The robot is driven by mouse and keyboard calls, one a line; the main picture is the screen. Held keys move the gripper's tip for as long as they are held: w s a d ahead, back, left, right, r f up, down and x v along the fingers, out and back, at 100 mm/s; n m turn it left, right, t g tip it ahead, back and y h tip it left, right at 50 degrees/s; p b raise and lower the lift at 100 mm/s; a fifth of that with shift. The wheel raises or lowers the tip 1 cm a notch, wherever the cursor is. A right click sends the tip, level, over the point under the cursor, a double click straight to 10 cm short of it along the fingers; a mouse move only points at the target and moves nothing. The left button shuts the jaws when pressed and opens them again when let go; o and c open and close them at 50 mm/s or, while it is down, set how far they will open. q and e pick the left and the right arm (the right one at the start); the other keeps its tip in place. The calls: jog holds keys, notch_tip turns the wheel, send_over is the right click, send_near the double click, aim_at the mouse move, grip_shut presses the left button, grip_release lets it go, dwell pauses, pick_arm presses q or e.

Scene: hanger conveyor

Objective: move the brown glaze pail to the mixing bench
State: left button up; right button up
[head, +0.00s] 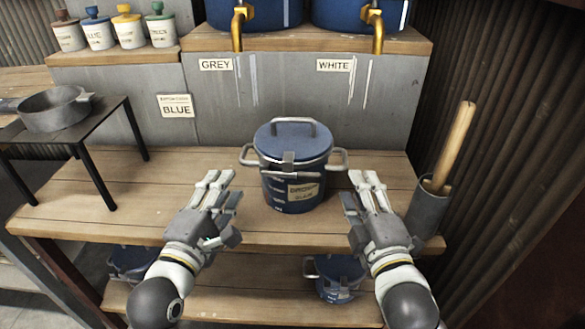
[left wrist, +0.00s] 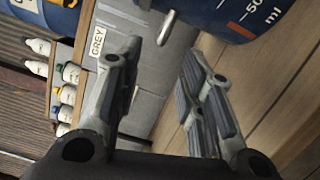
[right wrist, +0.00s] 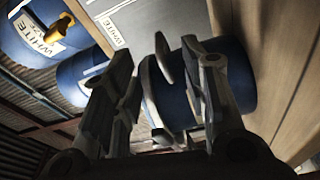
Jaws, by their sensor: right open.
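The glaze pail (head: 292,180) is a dark blue pot with a blue lid, a lid clamp and two grey side handles; its front label appears to read BROWN. It stands upright on a wooden bench (head: 130,185). My left gripper (head: 225,183) is open and empty, left of and just in front of the pail's left handle. My right gripper (head: 357,185) is open, just in front of the right handle. The pail also shows in the left wrist view (left wrist: 240,12) and in the right wrist view (right wrist: 235,80). I cannot tell which surface is the mixing bench.
A grey cylinder (head: 428,208) holding a wooden stick stands right of my right gripper. A small black table (head: 95,115) with a grey pan (head: 55,108) is at left. Blue pails (head: 340,278) sit on the lower shelf. Taps labelled GREY and WHITE are behind.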

aim_at(243, 154)
pick_arm(q)
jog(key=x, duration=1.1)
jog(key=shift+a+f, duration=0.1)
pick_arm(e)
jog(key=w, duration=0.3)
jog(key=w+a, duration=0.1)
jog(key=w, duration=0.7)
jog(key=shift+a+r, duration=0.2)
jog(key=shift+c, duration=0.2)
pick_arm(q)
jog(key=c, duration=0.7)
pick_arm(e)
jog(key=c, duration=0.7)
pick_arm(q)
grip_shut()
pick_arm(e)
grip_shut()
jog(key=shift+r, duration=0.2)
